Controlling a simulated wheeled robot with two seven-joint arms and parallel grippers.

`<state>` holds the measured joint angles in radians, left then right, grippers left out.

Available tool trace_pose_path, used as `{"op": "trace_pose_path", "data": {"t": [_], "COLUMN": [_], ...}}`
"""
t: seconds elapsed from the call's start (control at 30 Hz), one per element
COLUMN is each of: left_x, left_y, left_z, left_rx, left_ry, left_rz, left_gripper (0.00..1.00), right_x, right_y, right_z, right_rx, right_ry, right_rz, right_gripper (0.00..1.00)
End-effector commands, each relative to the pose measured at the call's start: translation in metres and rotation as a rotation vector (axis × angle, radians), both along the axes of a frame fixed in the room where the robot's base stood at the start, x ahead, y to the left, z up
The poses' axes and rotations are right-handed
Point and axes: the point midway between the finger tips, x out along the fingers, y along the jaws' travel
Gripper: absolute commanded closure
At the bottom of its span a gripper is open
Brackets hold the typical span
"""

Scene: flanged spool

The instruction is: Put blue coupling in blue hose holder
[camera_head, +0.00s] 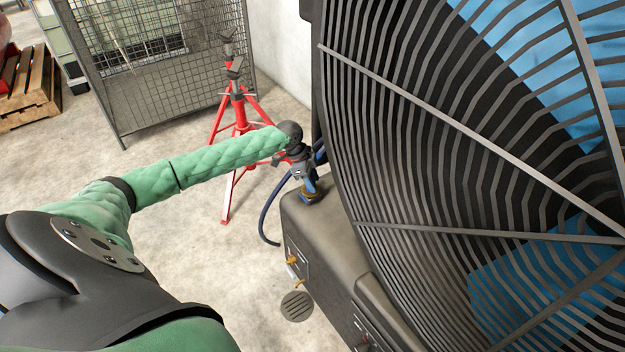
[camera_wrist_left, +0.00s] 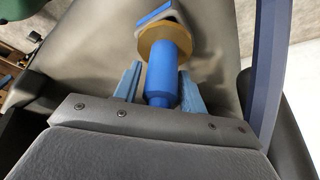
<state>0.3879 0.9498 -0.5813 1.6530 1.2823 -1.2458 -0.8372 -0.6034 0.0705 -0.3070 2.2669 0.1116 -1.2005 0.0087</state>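A brass-coloured ring (camera_wrist_left: 157,46) sits at the coupling's far end, against a blue angled piece (camera_wrist_left: 154,16), perhaps the holder. The coupling's blue and brass also show in the head view (camera_head: 310,195). My right gripper is out of view.
A dark blue hose (camera_head: 267,213) hangs off the housing's left side; it passes close right of the gripper in the wrist view (camera_wrist_left: 267,70). The fan grille (camera_head: 430,150) fills the right. A red stand (camera_head: 239,110) is behind my arm.

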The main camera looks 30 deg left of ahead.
Motion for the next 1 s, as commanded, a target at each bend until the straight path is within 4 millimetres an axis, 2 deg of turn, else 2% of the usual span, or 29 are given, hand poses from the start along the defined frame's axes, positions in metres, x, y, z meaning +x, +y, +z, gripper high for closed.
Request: {"op": "trace_pose_path", "data": {"t": [0.33, 0.47, 0.67, 0.8, 1.0], "left_x": [0.000, -0.001, -0.005, -0.009, -0.014], "left_y": [0.000, 0.003, 0.014, 0.024, 0.036], "left_z": [0.001, 0.008, 0.037, 0.063, 0.094], "left_rx": [0.000, 0.001, 0.002, 0.002, 0.002], "left_ry": [0.000, -0.001, -0.003, -0.003, -0.002], "left_rz": [0.000, -0.001, -0.001, 0.000, 0.000], "left_gripper": [0.48, 0.48, 0.48, 0.48, 0.48], "right_x": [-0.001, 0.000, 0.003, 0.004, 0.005], "right_y": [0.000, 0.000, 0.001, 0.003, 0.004], "right_z": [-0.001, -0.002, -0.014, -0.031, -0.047], "right_rx": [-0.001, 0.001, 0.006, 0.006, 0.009], "right_ry": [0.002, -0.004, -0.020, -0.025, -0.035], "right_rz": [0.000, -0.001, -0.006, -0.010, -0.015], "right_gripper": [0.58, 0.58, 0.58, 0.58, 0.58]}}
